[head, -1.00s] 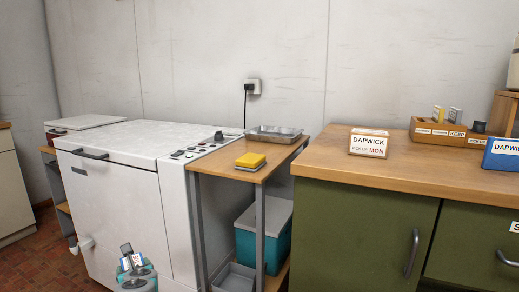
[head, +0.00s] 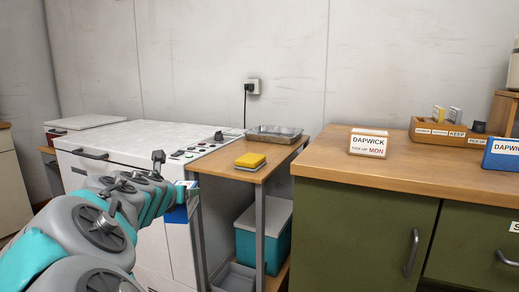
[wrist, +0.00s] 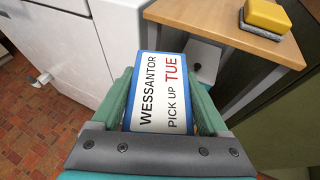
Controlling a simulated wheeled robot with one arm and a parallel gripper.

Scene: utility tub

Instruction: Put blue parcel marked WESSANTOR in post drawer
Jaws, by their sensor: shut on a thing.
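The blue parcel (wrist: 152,62) has a white label reading WESSANTOR, PICK UP TUE. In the wrist view it sits between the two fingers of my gripper (wrist: 160,98), which is shut on it. In the head view my gripper (head: 187,188) is in front of the white machine, left of the small wooden table, with the blue parcel (head: 177,214) partly showing below it. No drawer marked post can be read. A green front (head: 478,228) at the right edge bears a cut-off label starting with S.
A small wooden table (head: 228,172) holds a yellow sponge (head: 251,160) and a metal tray (head: 274,134). The wooden counter (head: 340,172) at right holds a DAPWICK parcel (head: 368,144), another blue DAPWICK parcel (head: 503,154) and an organiser (head: 425,129). A teal bin (head: 262,240) stands below the table.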

